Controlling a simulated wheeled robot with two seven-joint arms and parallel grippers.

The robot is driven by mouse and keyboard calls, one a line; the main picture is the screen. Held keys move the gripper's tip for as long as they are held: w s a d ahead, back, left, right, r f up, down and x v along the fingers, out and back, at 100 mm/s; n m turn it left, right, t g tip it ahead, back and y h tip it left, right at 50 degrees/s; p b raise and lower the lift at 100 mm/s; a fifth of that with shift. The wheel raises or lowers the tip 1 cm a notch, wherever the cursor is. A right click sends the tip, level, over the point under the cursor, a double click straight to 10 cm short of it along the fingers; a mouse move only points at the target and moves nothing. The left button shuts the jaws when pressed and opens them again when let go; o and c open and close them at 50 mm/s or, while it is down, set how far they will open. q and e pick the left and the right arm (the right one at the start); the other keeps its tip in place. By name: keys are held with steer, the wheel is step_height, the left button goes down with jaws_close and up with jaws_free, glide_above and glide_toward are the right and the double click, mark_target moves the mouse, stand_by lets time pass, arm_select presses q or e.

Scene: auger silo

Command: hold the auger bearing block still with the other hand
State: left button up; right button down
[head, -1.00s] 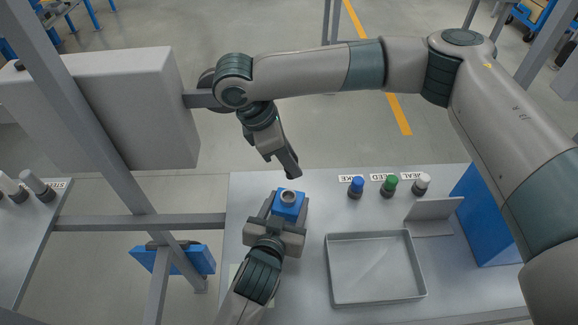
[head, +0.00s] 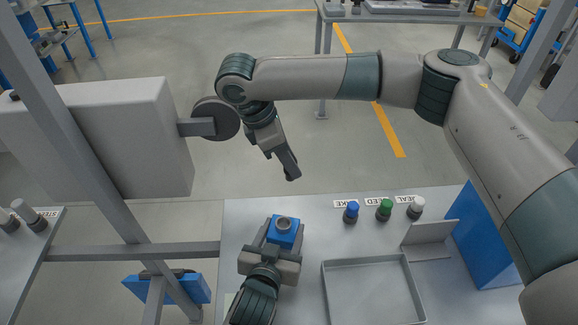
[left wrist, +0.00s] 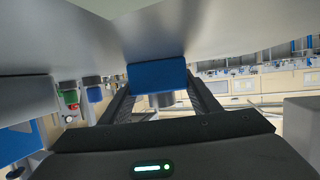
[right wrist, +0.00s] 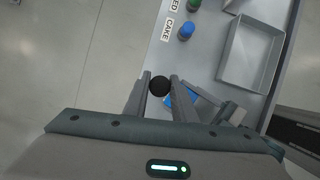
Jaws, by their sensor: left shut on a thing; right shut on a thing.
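The auger bearing block (head: 282,232) is a blue block with a grey ring on top, above the near left part of the bench. My left gripper (head: 277,240) is shut on it, one finger on each side. In the left wrist view the blue block (left wrist: 157,77) sits between the fingers, with a grey cylinder (left wrist: 166,99) projecting from it. My right gripper (head: 291,175) points down beyond the block, apart from it. In the right wrist view a dark round thing (right wrist: 160,86) sits between its fingers; what it belongs to is hidden.
A grey box (head: 120,135) on a post frame stands at left, with a disc (head: 218,118) and bracket at its side.

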arm_select(q)
steer(key=shift+s+f, duration=0.1)
steer(key=shift+f, duration=0.3)
steer(key=o, duration=1.4)
steer(key=shift+s+r, duration=0.1)
steer(key=v, duration=1.1)
steer(key=shift+s+a+r, duration=0.15)
steer(key=shift+s+r, duration=0.1)
steer(key=shift+r, duration=0.15)
